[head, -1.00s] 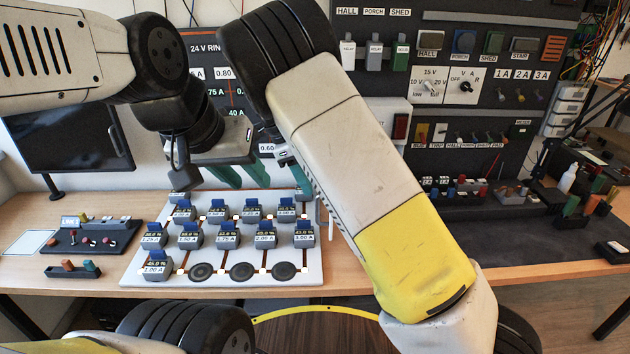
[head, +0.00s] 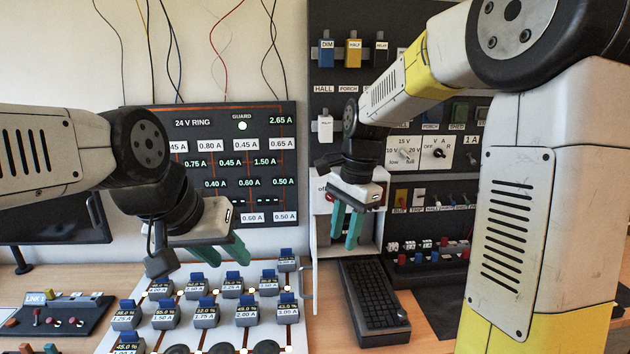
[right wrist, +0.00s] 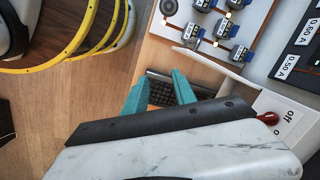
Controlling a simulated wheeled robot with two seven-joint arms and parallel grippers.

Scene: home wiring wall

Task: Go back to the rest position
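My left gripper (head: 224,254) is at the left in the head view, in front of the wall and above the white board with blue-topped blocks. Its teal fingers look apart with nothing between them. My right gripper (head: 347,226) hangs in front of the wiring wall, above the black keyboard (head: 371,295). Its two teal fingers point down, apart and empty. In the right wrist view the right gripper (right wrist: 159,92) also shows parted fingers, with the keyboard (right wrist: 165,92) beyond them.
The white board (head: 200,345) carries several blocks labelled in amperes. The 24 V ring panel (head: 222,131) has a lit green guard lamp. A dark monitor (head: 60,222) stands at the left. A dark panel of switches and dials (head: 421,150) is behind my right arm. Wires hang above.

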